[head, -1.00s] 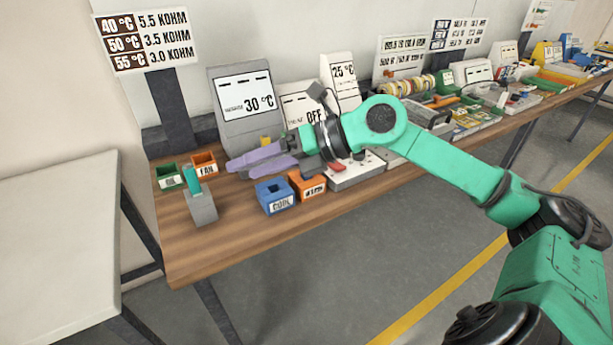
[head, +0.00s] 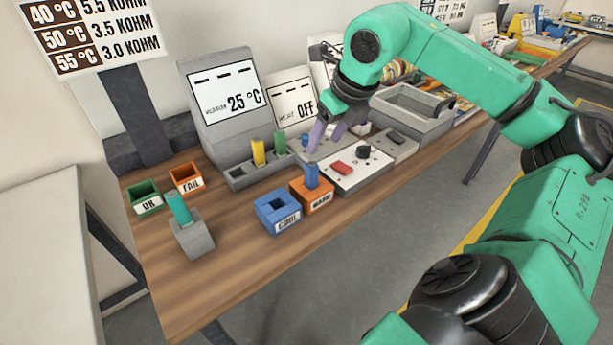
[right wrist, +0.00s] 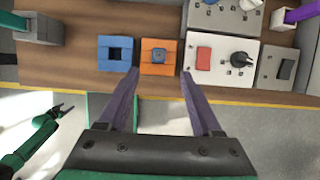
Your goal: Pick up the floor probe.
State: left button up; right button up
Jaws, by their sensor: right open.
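I cannot tell by label which piece is the floor probe. A blue peg (head: 311,175) stands upright in the orange WARM block (head: 320,201). The peg also shows end-on in the right wrist view (right wrist: 159,56). A teal stick (head: 180,209) stands in a grey holder (head: 194,240). A yellow piece (head: 258,152) and a green piece (head: 280,142) stand in a grey rack. My right gripper (head: 328,138) is open and empty, its purple fingers above and behind the WARM block.
A blue COOL block (head: 278,212) sits beside the WARM block. A white panel (head: 352,169) with a red switch and black knob stands to its right. Green and orange FAIL bins (head: 186,178) stand left. The front left wooden table (head: 230,280) is clear.

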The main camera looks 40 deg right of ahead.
aim_at(312, 164)
jog(key=p+x, duration=0.2)
jog(key=x, duration=0.8)
jog(key=shift+f, duration=0.2)
jog(key=shift+w+f, duration=0.15)
pick_arm(q)
jog(key=shift+s+r, duration=0.65)
jog(key=shift+r, duration=0.35)
pick_arm(e)
grip_shut()
